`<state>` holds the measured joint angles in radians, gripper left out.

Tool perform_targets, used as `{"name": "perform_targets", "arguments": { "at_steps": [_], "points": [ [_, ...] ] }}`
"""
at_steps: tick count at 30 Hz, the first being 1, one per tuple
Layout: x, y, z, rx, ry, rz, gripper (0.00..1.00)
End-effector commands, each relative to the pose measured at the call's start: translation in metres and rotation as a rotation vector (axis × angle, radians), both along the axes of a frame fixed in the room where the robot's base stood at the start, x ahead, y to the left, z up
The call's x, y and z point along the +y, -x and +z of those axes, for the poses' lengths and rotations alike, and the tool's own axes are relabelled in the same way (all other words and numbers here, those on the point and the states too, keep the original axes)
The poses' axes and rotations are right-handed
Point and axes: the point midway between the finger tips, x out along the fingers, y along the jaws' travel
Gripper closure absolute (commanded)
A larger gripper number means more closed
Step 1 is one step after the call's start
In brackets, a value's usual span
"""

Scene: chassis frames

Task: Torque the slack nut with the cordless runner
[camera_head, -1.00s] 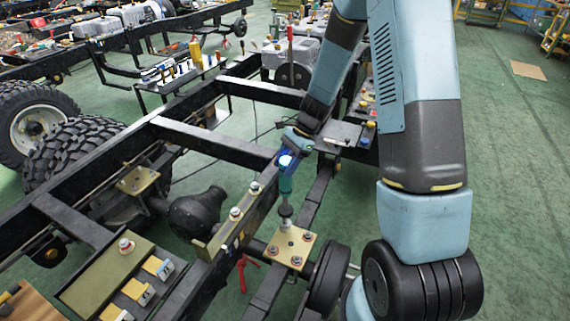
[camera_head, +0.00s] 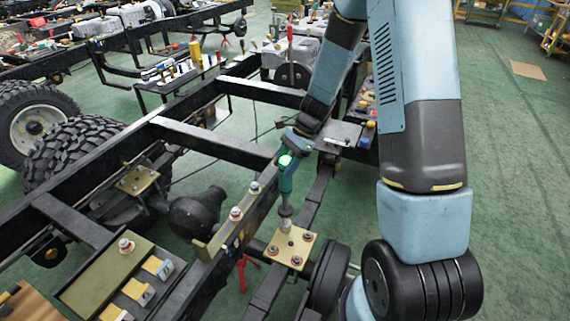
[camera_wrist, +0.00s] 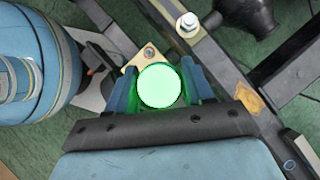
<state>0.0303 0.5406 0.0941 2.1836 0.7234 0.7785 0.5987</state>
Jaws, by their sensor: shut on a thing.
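My gripper (camera_head: 292,150) is shut on the cordless runner (camera_head: 285,182), a teal upright tool with a grey socket pointing down. A light on the runner glows green, and it fills the middle of the wrist view (camera_wrist: 160,86) between the jaws. The socket end is over the tan square plate (camera_head: 282,246) on the chassis. Several nuts sit at the plate's corners, and a silvery stud or nut (camera_head: 286,225) stands right below the socket. I cannot tell whether the socket touches it. In the wrist view the runner hides most of the plate.
A tan rail bracket with nuts (camera_head: 236,214) stands just left of the plate. A black frame rail (camera_head: 195,285) runs beside it. A red clamp (camera_head: 243,272) hangs below. A tray of tools (camera_head: 175,78) stands farther back. Green floor at right is open.

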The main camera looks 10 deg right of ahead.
Motion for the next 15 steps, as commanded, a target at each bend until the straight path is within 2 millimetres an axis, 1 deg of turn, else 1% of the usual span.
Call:
{"name": "perform_targets", "arguments": {
  "at_steps": [15],
  "points": [
    [0.000, 0.000, 0.015, -0.001, -0.001, 0.000, 1.00]
  ]
}}
